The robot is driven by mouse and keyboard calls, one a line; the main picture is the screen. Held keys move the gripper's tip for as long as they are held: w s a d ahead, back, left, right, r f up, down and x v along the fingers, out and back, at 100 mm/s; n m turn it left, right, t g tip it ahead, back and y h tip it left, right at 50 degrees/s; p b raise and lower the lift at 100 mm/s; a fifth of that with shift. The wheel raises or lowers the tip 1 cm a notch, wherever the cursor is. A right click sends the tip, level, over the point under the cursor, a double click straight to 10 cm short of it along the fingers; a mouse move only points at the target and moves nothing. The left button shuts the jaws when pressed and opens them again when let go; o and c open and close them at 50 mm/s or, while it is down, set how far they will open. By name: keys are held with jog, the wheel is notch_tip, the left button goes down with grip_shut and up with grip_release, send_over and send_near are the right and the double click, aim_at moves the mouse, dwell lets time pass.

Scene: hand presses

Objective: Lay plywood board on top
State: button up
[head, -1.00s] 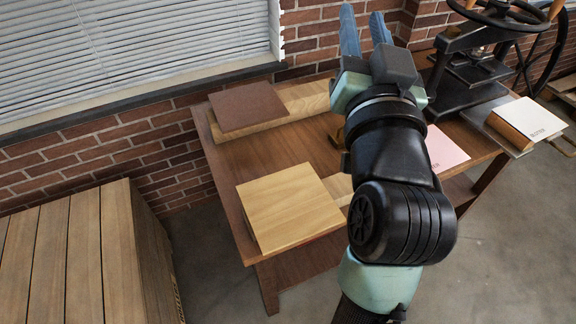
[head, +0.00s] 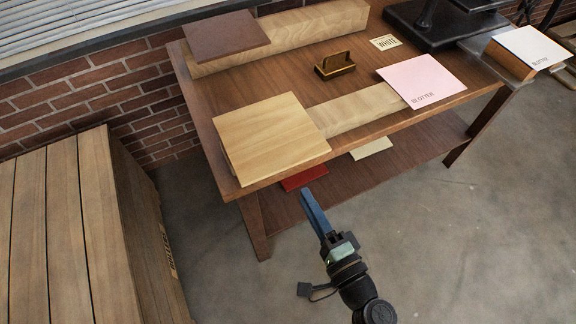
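A light, square wooden board, which looks like the plywood board (head: 268,138), lies flat at the table's front left corner, at the left end of a long light wood block (head: 358,112). My gripper (head: 312,205) is in front of the table, over the floor side, below and right of that board and apart from it. Its blue fingers point up toward the table and are seen edge-on, so their gap is hidden. I see nothing held in it. A pink sheet marked BLOTTER (head: 421,82) lies at the right end of the same block.
A dark brown board (head: 225,36) rests on another long block (head: 305,30) at the back. A brass handled block (head: 335,66) and a WHITE label (head: 384,43) lie between. A black press (head: 450,22) and a white blotter (head: 530,47) stand right. A slatted crate (head: 75,220) is at left.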

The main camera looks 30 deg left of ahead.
aim_at(288, 168)
jog(key=shift+b+x, duration=0.9)
jog(key=shift+x, duration=3.7)
grip_shut()
jog(key=shift+r, duration=0.1)
notch_tip(288, 168, up, 3)
jog(key=shift+r+p, duration=0.1)
jog(key=shift+p, duration=1.1)
